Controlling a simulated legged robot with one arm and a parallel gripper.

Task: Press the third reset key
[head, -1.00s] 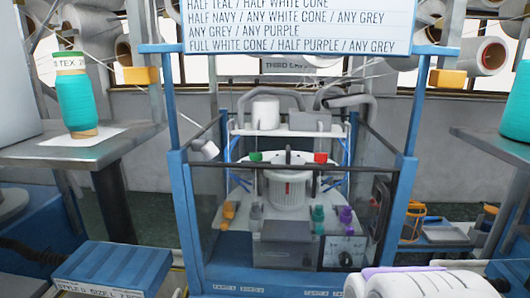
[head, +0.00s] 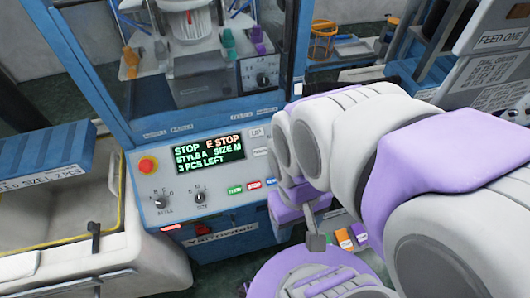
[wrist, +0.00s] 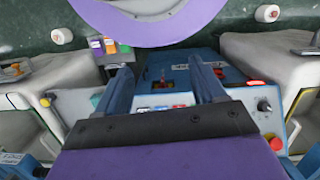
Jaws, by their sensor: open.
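The third machine's control panel (head: 218,212) is on the blue frame's front, below its window. A row of small keys runs along it: a green key (head: 235,190), a red key (head: 254,185) and a blue key (head: 271,182) beside my arm. Their lettering is too small to read surely. The screen (head: 209,148) reads STOP, E STOP, STYLE A SIZE M, 3 PCS LEFT. My gripper (head: 316,240) is at the panel's right, partly hidden by my arm. In the wrist view my gripper (wrist: 162,80) is open and empty, with keys (wrist: 160,108) showing between its fingers, apart from them.
A red mushroom button (head: 147,166) and two knobs, style (head: 160,201) and size (head: 199,197), sit on the panel's left. A pale bin (head: 60,220) stands left of the machine. A grey panel marked FEED ONE (head: 500,40) is at upper right.

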